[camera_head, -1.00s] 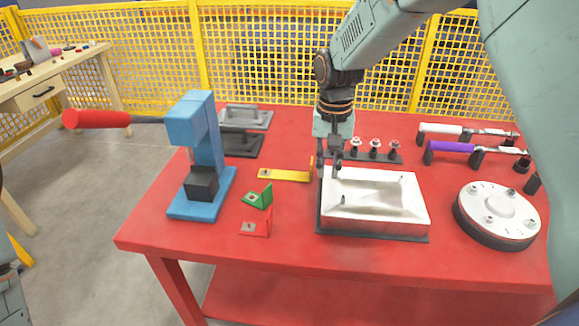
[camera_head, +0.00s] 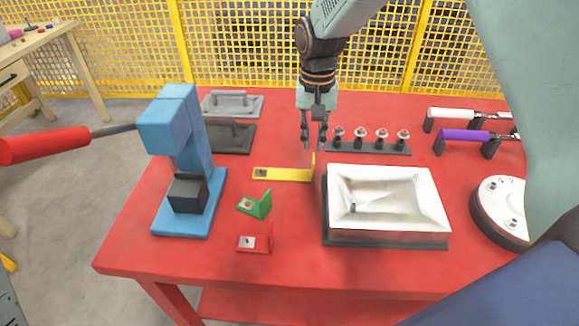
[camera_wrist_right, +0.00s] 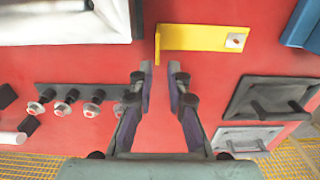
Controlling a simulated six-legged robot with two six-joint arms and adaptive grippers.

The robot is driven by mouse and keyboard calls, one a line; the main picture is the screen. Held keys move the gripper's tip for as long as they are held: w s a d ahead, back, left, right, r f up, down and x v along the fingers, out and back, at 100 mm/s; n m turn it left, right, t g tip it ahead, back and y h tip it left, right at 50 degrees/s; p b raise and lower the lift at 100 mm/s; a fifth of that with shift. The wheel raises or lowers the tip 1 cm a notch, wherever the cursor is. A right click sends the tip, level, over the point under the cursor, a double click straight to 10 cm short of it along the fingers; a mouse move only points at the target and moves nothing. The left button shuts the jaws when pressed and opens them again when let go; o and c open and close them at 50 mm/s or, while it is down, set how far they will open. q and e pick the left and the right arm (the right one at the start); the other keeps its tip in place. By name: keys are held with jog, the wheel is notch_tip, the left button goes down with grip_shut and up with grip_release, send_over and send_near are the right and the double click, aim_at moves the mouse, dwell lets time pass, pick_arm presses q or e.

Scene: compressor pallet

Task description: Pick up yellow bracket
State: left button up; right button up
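The yellow bracket (camera_head: 285,174) lies on the red table, a flat strip with an upright tab at its right end and a grey patch at its left end. It also shows in the right wrist view (camera_wrist_right: 200,37), beyond the fingertips. My right gripper (camera_head: 314,146) is above the table, near the bracket's upright tab and pointing down. In the right wrist view its fingers (camera_wrist_right: 160,68) are apart with only red table between them. They do not touch the bracket. My left gripper is not in view.
A white tray (camera_head: 437,197) stands right of the bracket. Bolts on a dark rack (camera_head: 372,148) are close to the right gripper.

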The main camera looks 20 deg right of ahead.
aim_at(313, 166)
jog(key=shift+s+a+f, duration=0.45)
jog(key=shift+s+f, duration=0.15)
jog(key=shift+s, duration=0.25)
jog(key=f, duration=0.2)
jog(key=f+b, duration=0.1)
jog(key=f, duration=0.2)
jog(key=shift+d+f+b, duration=0.3)
jog(key=shift+s+a, duration=0.2)
jog(key=shift+w+d+f, duration=0.2)
jog(key=shift+w+f, duration=0.05)
jog(key=shift+w, duration=0.1)
jog(key=shift+c, duration=1.3)
grip_shut()
jog(key=shift+s+a+r, duration=0.15)
jog(key=shift+s+r, duration=0.1)
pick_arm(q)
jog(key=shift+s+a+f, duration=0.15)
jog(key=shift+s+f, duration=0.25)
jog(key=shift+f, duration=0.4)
pick_arm(e)
jog(key=shift+w, duration=0.1)
